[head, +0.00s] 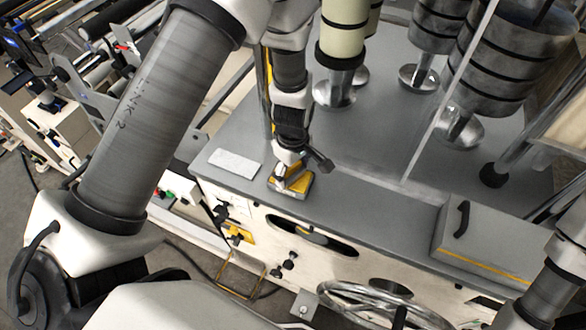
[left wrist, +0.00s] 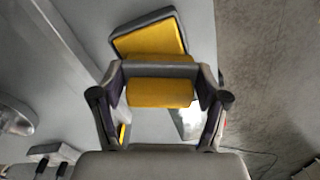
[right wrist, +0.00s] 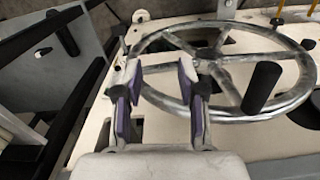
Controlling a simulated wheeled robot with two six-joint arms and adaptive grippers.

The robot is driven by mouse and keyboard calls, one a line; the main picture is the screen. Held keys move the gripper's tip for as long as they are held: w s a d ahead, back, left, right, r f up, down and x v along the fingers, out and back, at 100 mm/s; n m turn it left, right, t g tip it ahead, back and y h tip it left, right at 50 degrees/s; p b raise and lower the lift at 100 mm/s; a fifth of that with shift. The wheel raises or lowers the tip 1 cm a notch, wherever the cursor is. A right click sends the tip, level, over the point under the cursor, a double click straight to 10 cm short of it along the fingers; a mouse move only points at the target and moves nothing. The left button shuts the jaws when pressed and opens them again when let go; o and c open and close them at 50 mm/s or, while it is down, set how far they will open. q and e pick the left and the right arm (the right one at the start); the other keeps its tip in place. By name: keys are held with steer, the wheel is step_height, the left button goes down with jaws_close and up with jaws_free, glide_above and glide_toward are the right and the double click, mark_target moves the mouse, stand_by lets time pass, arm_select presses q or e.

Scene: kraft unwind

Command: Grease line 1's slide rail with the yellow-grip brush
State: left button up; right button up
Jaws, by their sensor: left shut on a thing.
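My left gripper (head: 292,164) is low over the front edge of the grey machine top (head: 370,215). In the left wrist view the left gripper (left wrist: 160,82) is shut on a yellow grip with a grey edge (left wrist: 160,93), which I take as the brush. Its bristles cannot be made out. A yellow pad with a dark grey rim (left wrist: 150,38) lies just beyond; whether they touch is unclear. My right gripper (right wrist: 158,80) is open and empty near a handwheel. I cannot pick out line 1's slide rail with certainty.
A white flat plate (head: 235,163) lies left of the left gripper. Metal rollers on round feet (head: 335,92) stand behind it. A grey box with a black handle (head: 490,240) sits at right. The metal handwheel (right wrist: 235,70) is on the machine's front.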

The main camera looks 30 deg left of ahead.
arm_select(q)
step_height(320, 180, up, 3)
steer(key=shift+w+f+p, duration=0.1)
steer(key=shift+p, duration=1.15)
steer(key=shift+r+p, duration=0.55)
steer(key=shift+r, duration=1.5)
